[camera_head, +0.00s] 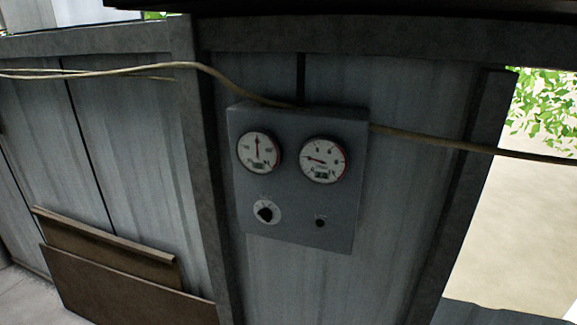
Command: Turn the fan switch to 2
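A grey control box (292,225) is mounted on the metal wall, a little right of the middle of the view. A black rotary knob (265,214) on a round white dial sits at its lower left. The knob's marks and its exact setting are too small to read. Two round gauges sit above it, a left gauge (258,152) with its needle straight up and a right gauge (325,160) with its needle pointing left. A small dark button or lamp (320,222) is at the lower right of the box. Neither of my grippers is in view.
A tan cable (130,70) runs across the wall and behind the box. Brown boards (120,280) lean against the wall at lower left. An opening (520,220) at the right shows pale ground and green leaves. The space before the box looks clear.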

